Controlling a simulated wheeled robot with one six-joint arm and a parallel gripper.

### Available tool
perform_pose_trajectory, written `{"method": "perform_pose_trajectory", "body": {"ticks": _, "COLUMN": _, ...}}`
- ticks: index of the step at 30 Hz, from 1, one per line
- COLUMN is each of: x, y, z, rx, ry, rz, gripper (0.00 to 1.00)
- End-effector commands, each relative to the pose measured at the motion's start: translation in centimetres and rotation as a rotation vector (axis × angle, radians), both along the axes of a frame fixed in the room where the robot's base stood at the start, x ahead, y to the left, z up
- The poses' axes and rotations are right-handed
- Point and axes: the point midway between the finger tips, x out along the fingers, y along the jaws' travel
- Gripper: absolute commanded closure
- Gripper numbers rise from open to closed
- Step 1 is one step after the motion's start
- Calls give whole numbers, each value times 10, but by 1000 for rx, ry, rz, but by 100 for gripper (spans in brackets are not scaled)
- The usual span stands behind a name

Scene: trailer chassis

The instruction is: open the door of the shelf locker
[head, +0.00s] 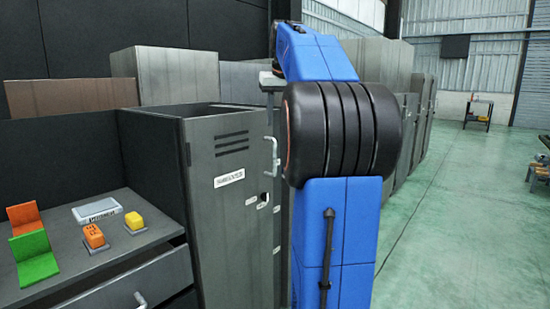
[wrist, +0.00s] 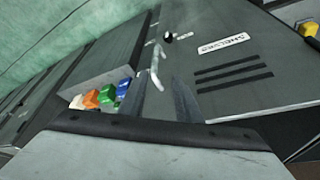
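The shelf locker (head: 190,210) is a tall dark grey metal cabinet left of my blue arm. Its door (head: 232,240) has vent slots, a white label and a dark lock, and looks shut. A pale bar handle (head: 273,157) sits near the door's right edge. In the wrist view the door (wrist: 225,85) fills the right side, and the handle (wrist: 156,66) shows just beyond my fingertips. My gripper (wrist: 161,80) is open, its two dark fingers apart with nothing held. Whether the fingers reach around the handle is unclear.
A workbench (head: 150,258) with coloured blocks and a drawer stands left of the locker. More grey cabinets (head: 172,75) stand behind.

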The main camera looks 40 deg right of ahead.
Motion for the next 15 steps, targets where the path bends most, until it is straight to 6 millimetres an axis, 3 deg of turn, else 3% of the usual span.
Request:
{"method": "perform_pose_trajectory", "body": {"ticks": 7, "x": 3, "y": -13, "z": -5, "rx": 1, "ry": 2, "rz": -11, "gripper": 69}}
{"method": "perform_pose_trajectory", "body": {"ticks": 15, "x": 17, "y": -20, "z": -45, "rx": 2, "ry": 2, "rz": -9, "gripper": 69}}
